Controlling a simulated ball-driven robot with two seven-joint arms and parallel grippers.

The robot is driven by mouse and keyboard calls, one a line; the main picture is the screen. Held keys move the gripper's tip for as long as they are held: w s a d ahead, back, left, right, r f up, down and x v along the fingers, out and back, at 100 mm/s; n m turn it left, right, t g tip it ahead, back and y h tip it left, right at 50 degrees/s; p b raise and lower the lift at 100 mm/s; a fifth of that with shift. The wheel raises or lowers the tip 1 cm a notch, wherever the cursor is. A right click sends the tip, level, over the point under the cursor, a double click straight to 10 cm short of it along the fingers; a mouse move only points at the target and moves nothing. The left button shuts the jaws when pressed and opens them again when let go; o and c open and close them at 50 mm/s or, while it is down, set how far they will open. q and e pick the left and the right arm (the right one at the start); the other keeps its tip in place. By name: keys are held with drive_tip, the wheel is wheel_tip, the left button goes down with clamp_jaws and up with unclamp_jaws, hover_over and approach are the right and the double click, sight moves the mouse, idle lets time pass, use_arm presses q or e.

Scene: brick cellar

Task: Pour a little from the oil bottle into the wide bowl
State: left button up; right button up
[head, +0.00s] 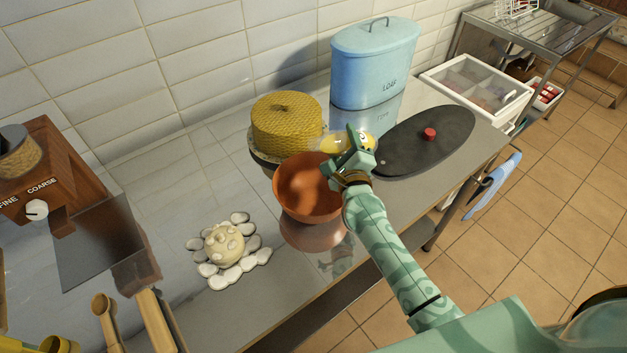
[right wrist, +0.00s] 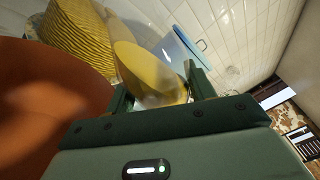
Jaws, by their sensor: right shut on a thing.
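The wide bowl (head: 308,190) is orange-brown and stands on the shiny metal counter; its inside shows empty of anything I can make out. My right gripper (head: 354,152) is at the bowl's right back rim, shut on the oil bottle (head: 330,146). The bottle is yellow and see-through and lies tipped well over, its left end near the bowl's back rim. I cannot make out a stream of oil. In the right wrist view the bottle (right wrist: 150,72) sits between the fingers, with the bowl (right wrist: 50,110) close on the left. My left gripper is out of view.
A yellow woven-textured lid (head: 287,122) on a round container stands right behind the bowl. A blue loaf tin (head: 374,65) and a dark oval board (head: 430,150) with a red knob (head: 429,133) are behind and right. A spotted round thing on white pebbles (head: 226,245) is front left.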

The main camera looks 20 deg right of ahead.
drive_tip(key=shift+d+r+n+t+b, duration=0.2)
drive_tip(key=shift+r+n+t+b, duration=0.4)
drive_tip(key=shift+n+b, duration=0.4)
idle(2.0)
drive_tip(key=shift+w+d+r+n+b, duration=0.15)
drive_tip(key=shift+d+n+b, duration=0.1)
drive_tip(key=shift+n+b, duration=0.45)
idle(1.8)
